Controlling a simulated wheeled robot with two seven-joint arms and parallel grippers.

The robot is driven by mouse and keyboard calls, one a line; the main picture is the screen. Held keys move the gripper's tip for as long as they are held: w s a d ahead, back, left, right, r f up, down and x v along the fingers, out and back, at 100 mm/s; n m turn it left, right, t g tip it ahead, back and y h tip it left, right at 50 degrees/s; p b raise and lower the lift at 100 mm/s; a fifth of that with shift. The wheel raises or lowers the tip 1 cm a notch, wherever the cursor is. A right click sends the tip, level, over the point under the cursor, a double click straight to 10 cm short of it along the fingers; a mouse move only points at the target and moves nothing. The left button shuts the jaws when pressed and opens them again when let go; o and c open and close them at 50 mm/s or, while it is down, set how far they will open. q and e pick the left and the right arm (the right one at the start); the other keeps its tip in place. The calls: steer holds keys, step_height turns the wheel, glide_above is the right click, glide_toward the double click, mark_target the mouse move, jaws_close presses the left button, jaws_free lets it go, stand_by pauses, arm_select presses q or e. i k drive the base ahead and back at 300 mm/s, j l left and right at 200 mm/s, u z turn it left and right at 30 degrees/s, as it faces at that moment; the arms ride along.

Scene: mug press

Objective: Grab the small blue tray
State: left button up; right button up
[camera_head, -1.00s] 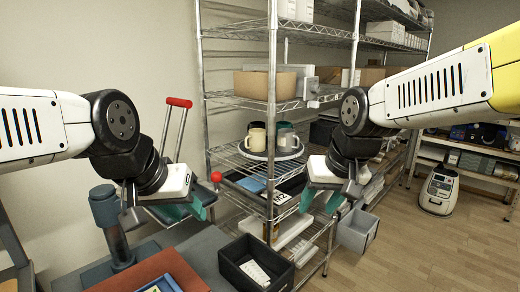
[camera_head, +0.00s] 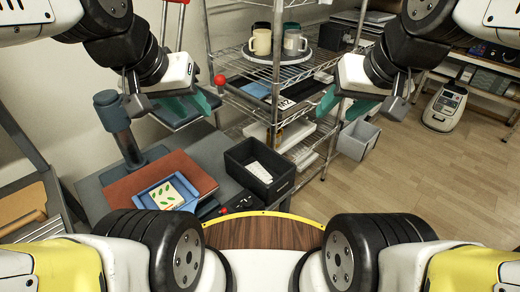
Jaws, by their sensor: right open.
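The small blue tray (camera_head: 191,203) lies on a reddish-brown board on a grey surface at the lower left of the head view. A pale card with green leaves (camera_head: 166,194) lies in it. My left gripper (camera_head: 191,106) is above and behind the tray in the picture, apart from it. Its two teal fingers look spread, with nothing seen between them. My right gripper (camera_head: 346,106) is farther right, in front of the wire shelf. Its teal fingers are open and empty.
A black bin (camera_head: 258,172) stands right of the tray. A blue-grey post (camera_head: 119,128) rises behind the tray. A wire shelf (camera_head: 262,68) carries mugs on a round tray (camera_head: 280,57). Open wooden floor (camera_head: 430,190) lies at right.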

mark_target(143, 200)
steer(key=u, duration=1.25)
